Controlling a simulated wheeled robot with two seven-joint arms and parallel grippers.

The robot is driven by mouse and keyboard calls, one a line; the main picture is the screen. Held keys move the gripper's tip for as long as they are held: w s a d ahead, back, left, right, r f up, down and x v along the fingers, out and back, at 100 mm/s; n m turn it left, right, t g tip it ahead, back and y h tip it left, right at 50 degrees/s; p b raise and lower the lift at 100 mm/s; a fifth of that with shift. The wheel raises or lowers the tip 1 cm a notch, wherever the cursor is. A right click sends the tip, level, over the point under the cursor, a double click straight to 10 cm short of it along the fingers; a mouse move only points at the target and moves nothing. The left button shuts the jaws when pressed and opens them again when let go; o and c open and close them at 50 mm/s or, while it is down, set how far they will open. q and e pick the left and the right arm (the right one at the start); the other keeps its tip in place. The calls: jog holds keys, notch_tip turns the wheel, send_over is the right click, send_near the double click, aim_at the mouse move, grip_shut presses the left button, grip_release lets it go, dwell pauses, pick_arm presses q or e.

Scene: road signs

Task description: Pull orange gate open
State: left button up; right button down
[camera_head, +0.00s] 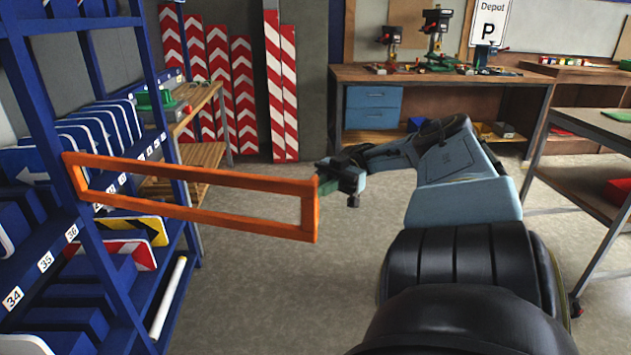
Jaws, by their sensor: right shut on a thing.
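The orange gate (195,207) is a long rectangular frame with an open middle. Its left end meets a post of the blue shelf rack (85,225), and it reaches out from the rack over the floor to the right. My right gripper (328,186) is at the gate's free right end and is shut on its upright bar. The fingertips are small and partly hidden by the gripper body. My left gripper does not show.
The rack holds several road signs (135,222) in numbered slots. A workbench (440,76) with drill presses stands at the back, and a metal-legged table (590,125) at the right. Red-and-white striped boards (282,90) lean at the back wall. Grey floor (255,290) is clear below the gate.

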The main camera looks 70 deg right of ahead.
jog(key=shift+w+d+r, duration=0.15)
jog(key=shift+w+r, duration=0.05)
jog(key=c, duration=1.5)
grip_release()
jog(key=shift+s, duration=0.1)
